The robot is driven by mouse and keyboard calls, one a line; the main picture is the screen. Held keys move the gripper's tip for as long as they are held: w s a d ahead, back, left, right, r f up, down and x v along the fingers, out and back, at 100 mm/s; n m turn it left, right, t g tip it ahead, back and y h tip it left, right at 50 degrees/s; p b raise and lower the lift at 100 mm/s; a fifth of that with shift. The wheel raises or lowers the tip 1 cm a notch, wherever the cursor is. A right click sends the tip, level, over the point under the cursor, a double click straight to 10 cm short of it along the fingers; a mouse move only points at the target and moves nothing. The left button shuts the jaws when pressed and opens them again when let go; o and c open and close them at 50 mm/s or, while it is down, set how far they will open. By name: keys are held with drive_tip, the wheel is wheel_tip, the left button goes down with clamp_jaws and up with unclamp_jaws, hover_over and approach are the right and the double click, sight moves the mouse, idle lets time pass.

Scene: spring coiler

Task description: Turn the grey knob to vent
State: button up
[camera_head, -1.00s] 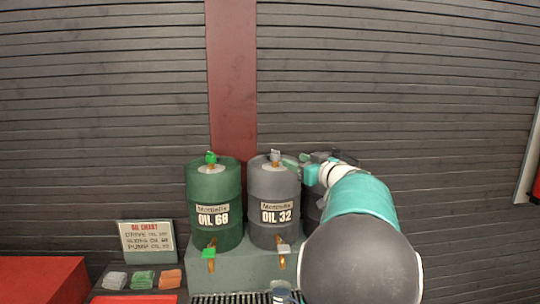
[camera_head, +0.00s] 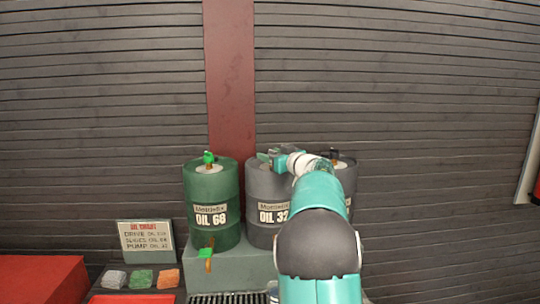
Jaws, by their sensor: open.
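The grey OIL 32 drum (camera_head: 264,186) stands on a block in the middle, partly covered by my arm. Its grey top knob, seen a second ago, is now mostly or fully hidden by my gripper (camera_head: 268,157). My gripper is open at the top of this drum, at the knob's place. I cannot tell whether its fingers are around the knob or touching it. The grey tap low on this drum is hidden behind my arm.
A green OIL 68 drum (camera_head: 211,183) stands close on the left, with a green top knob (camera_head: 208,157) and a green tap (camera_head: 205,253). A dark drum with a black knob (camera_head: 335,155) is behind my arm. An oil chart (camera_head: 146,241) and coloured cloths (camera_head: 141,279) are at lower left.

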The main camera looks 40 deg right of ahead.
drive_tip(key=shift+w, duration=0.5)
drive_tip(key=shift+c, duration=0.4)
drive_tip(key=c, duration=0.9)
